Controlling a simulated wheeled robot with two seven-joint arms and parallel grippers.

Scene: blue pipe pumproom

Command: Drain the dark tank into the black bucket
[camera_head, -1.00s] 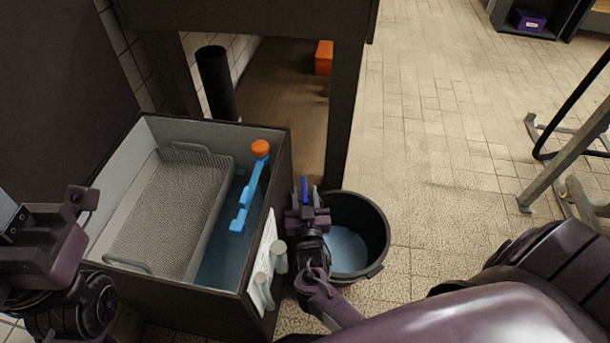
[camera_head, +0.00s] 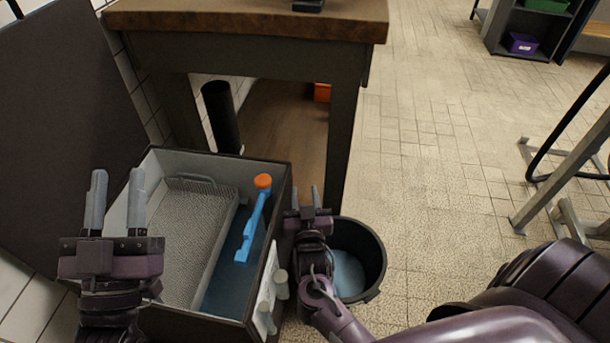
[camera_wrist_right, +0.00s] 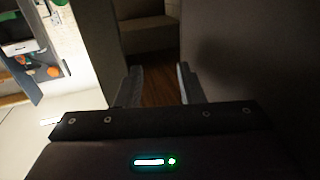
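The dark tank (camera_head: 270,184) is an open box with blue water, a grey mesh tray (camera_head: 185,225) and a blue float arm with an orange cap (camera_head: 263,181). The black bucket (camera_head: 374,255) stands on the floor against the tank's right side, with bluish water in its bottom. My right gripper (camera_head: 306,196) is open beside the tank's right wall, at the bucket's left rim. In the right wrist view (camera_wrist_right: 156,84) its fingers are apart with nothing visible between them. My left gripper (camera_head: 117,205) is open and empty above the tank's left edge.
A table with a brown top (camera_head: 250,18) stands behind the tank, a dark upright cylinder (camera_head: 221,116) under it. A metal frame (camera_head: 560,180) stands at the right. A shelf with a purple box (camera_head: 521,43) is at the far right. The tiled floor between is clear.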

